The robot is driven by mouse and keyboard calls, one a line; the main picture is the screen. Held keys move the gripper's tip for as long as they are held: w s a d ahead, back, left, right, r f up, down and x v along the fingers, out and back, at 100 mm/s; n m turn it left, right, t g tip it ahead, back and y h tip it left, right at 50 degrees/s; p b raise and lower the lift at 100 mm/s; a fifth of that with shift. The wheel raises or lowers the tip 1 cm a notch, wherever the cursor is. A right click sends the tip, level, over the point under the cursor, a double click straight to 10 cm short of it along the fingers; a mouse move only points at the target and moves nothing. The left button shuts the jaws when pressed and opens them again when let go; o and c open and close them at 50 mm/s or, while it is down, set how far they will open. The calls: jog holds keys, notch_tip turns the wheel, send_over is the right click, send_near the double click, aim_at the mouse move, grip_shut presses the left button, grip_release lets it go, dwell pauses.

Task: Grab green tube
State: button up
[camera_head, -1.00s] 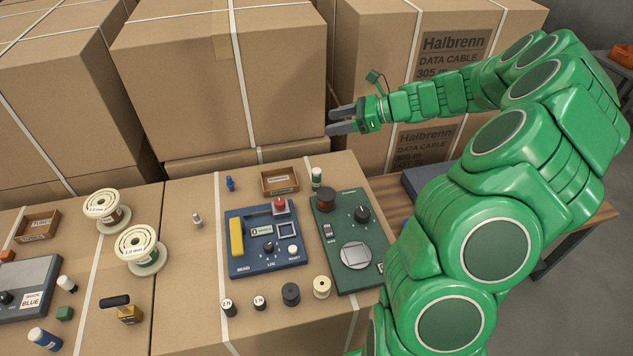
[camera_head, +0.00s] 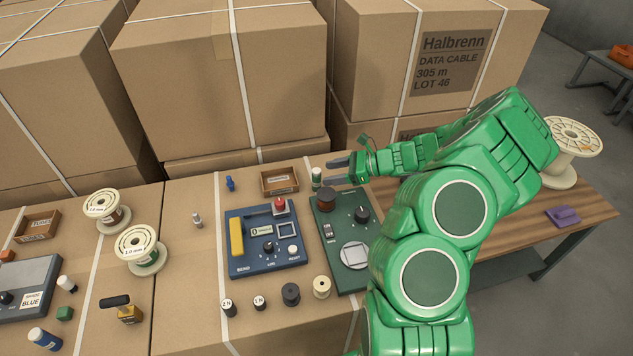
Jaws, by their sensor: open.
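The green tube (camera_head: 316,178) is a small upright cylinder with a pale top. It stands on the cardboard surface behind the green control panel (camera_head: 349,285), right of the small cardboard tray. My gripper (camera_head: 329,171) is open, with its two grey fingers pointing left. The fingertips are just right of the tube and look very close to it. The tube shows at the tips, and I cannot tell whether it touches a finger or lies between them. Nothing is seen held.
A small cardboard tray (camera_head: 280,180) stands just left of the tube. A blue panel (camera_head: 261,262) with a red button lies in front of it. Large cardboard boxes (camera_head: 220,75) rise behind. Several small cylinders stand along the front. A wooden table (camera_head: 500,232) bears a large spool (camera_head: 571,140).

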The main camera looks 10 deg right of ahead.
aim_at(319, 175)
jog(key=shift+x, duration=3.7)
jog(key=c, duration=1.1)
jog(key=shift+r, duration=0.1)
jog(key=shift+r, duration=0.4)
notch_tip(319, 175, up, 2)
jog(key=shift+r, duration=0.1)
jog(key=s+r, duration=0.3)
jog(key=s, duration=0.1)
jog(key=s+r, duration=0.3)
jog(key=s, duration=0.2)
jog(key=s+r, duration=0.4)
jog(key=s, duration=0.1)
jog(key=shift+a, duration=0.15)
